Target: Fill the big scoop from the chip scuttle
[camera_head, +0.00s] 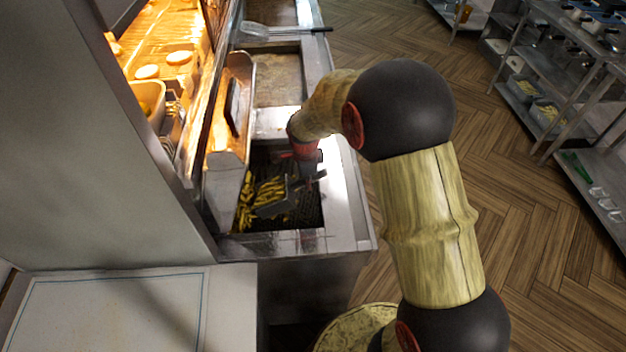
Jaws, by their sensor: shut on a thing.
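The chip scuttle (309,217) is a dark, recessed bin with a perforated floor, set in the steel range at the picture's centre. Yellow chips (262,192) lie in its left part. A dark scoop (270,209) is down in the scuttle among the chips, its front at the chips' right and lower side. My gripper (308,172) is above the scuttle's right part, shut on the scoop's handle. The handle is mostly hidden by the gripper, and I cannot tell how many chips are in the scoop.
A steel rim (345,215) borders the scuttle on the right. A lit warming cabinet (165,60) with food stands at the left. A pale worktop (110,310) is in front at left. Wooden floor is open at right.

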